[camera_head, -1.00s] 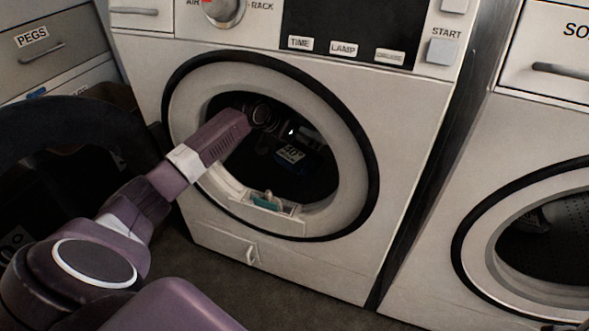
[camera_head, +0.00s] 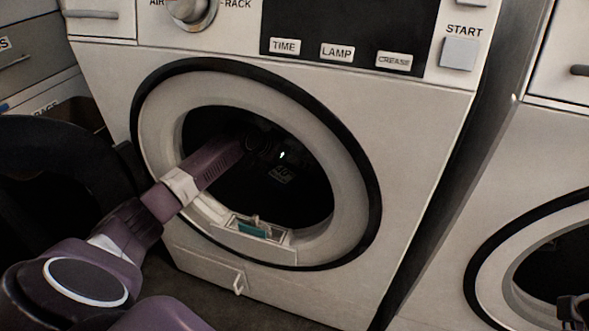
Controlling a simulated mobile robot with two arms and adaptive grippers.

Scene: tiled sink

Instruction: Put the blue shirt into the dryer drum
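The dryer drum (camera_head: 300,205) is the dark opening inside the pale round rim (camera_head: 345,185) of the middle machine. My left arm reaches through the opening, and its wrist and gripper (camera_head: 278,158) are deep in the dark drum. The fingers are too dark to make out, so I cannot see whether they hold anything. I cannot make out the blue shirt in this view. At the right bottom corner a small dark part, possibly my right gripper (camera_head: 574,310), shows in front of the other machine's opening; its fingers are not clear.
A lint tray with a teal piece (camera_head: 254,229) sits at the drum's lower lip, close below my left arm. The dryer's open door (camera_head: 50,165) stands at the left. A second machine (camera_head: 500,265) with a round opening stands at the right.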

